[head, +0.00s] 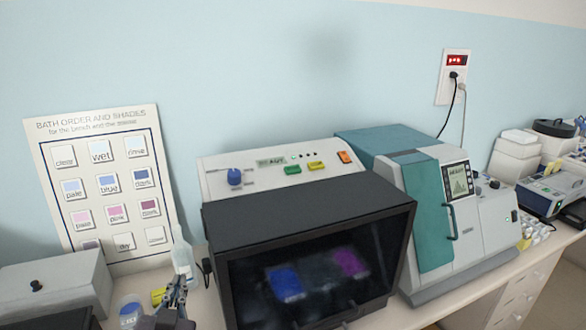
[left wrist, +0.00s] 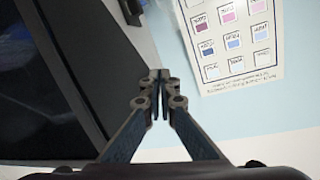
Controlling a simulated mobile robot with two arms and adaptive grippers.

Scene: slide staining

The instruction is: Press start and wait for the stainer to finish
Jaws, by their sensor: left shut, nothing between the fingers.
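The stainer (head: 310,211) stands at the bench's middle with its black hood down. Through its dark window a blue patch (head: 286,282) and a purple patch (head: 350,263) show dimly. The button labels are too small to read. My left gripper (head: 177,285) is shut and empty, left of the hood and apart from the panel; its closed fingertips show in the left wrist view (left wrist: 160,76). My right gripper is not in view.
A bath-order chart (head: 105,182) leans on the wall at left. A grey box (head: 60,277), a clear bottle (head: 183,255) and a blue-labelled jar (head: 131,310) crowd the left bench. A teal-and-white machine (head: 425,220) stands close right. Above the panel is free room.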

